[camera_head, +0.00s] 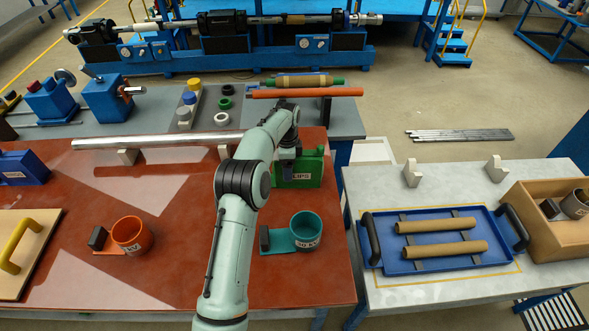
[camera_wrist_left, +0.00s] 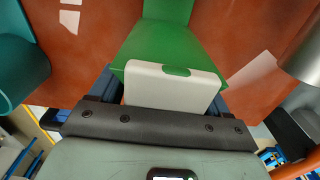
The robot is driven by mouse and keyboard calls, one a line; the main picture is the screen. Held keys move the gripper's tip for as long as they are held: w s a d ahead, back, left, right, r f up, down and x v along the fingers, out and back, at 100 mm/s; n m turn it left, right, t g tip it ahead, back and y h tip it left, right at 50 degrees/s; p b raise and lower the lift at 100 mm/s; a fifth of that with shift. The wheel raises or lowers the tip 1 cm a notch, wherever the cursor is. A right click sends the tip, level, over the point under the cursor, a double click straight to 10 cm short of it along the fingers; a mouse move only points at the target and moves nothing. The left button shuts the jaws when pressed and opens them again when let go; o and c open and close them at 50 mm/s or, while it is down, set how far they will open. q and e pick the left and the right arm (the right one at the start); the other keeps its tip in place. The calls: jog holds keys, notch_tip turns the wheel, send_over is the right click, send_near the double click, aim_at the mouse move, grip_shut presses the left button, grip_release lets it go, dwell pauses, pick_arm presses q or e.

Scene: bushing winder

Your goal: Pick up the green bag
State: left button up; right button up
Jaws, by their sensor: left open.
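A green box-like container (camera_head: 312,172) with a white label ending in "IPS" stands near the far right of the red-brown table; I take it as the green bag. My left gripper (camera_head: 287,152) is at its left and top side, and the wrist hides part of it. In the left wrist view the green body (camera_wrist_left: 160,38) lies straight ahead, with a pale plate (camera_wrist_left: 170,85) at its near side. My open left gripper (camera_wrist_left: 163,95) has a finger on each side of this plate. I cannot tell whether they touch it. My right gripper is not in view.
A teal cup (camera_head: 306,232) on a holder and an orange cup (camera_head: 131,236) stand nearer on the red-brown table (camera_head: 180,275). A long metal rod (camera_head: 160,141) lies on supports behind. A blue tray (camera_head: 400,266) with two brown rolls sits on the right table.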

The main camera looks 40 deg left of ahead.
pick_arm(q)
jog(key=shift+s, duration=0.1)
jog(key=c, duration=1.1)
jog(key=shift+c, duration=0.2)
